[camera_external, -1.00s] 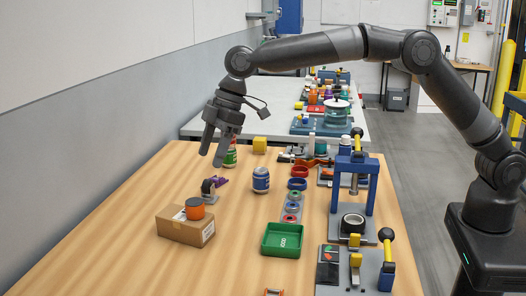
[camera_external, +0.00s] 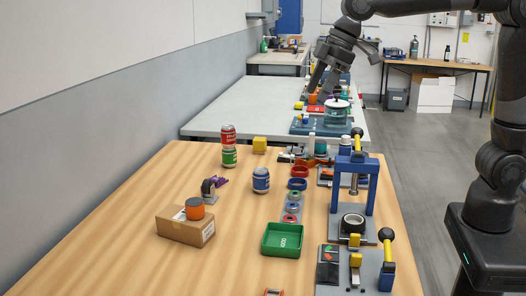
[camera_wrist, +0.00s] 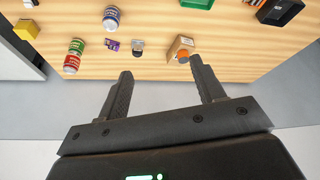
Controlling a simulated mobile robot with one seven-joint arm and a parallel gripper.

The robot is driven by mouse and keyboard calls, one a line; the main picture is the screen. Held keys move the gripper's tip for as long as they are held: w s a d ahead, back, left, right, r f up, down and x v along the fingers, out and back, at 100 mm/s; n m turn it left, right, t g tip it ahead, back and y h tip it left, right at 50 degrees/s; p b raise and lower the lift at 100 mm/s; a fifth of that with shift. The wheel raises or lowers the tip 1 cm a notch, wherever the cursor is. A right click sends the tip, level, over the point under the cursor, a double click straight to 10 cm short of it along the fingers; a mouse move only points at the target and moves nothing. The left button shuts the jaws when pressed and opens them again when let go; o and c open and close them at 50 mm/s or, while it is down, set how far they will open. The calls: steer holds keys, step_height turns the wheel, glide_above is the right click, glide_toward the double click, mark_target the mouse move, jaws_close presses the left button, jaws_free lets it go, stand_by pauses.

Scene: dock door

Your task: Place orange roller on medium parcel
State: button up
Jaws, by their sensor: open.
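The orange roller (camera_external: 194,208) sits on top of the brown cardboard parcel (camera_external: 186,229) at the near left of the wooden table. In the wrist view the orange roller (camera_wrist: 183,57) and the parcel (camera_wrist: 177,44) show near the table edge, beyond my right finger. My gripper (camera_external: 318,85) is open and empty, raised high toward the back of the scene, well away from the parcel. Its two spread fingers (camera_wrist: 163,82) show in the wrist view with nothing between them.
Red and green cans (camera_external: 229,147) are stacked at the table's far left. A blue can (camera_external: 261,180), a green tray (camera_external: 283,240) and a blue press frame (camera_external: 355,185) stand on the table. A yellow cube (camera_external: 259,145) is at the back. The left front tabletop is clear.

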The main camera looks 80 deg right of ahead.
steer(key=s+d+f+m, duration=0.1)
steer(key=s+d+f, duration=0.1)
steer(key=s, duration=0.7)
steer(key=s+d+f+m+h, duration=0.1)
steer(key=s+d+f+m, duration=0.1)
steer(key=s, duration=0.7)
steer(key=s+d+f+m+t, duration=0.1)
steer(key=s+d+f, duration=0.3)
steer(key=s, duration=0.6)
steer(key=shift+m, duration=0.3)
steer(key=shift+o, duration=0.5)
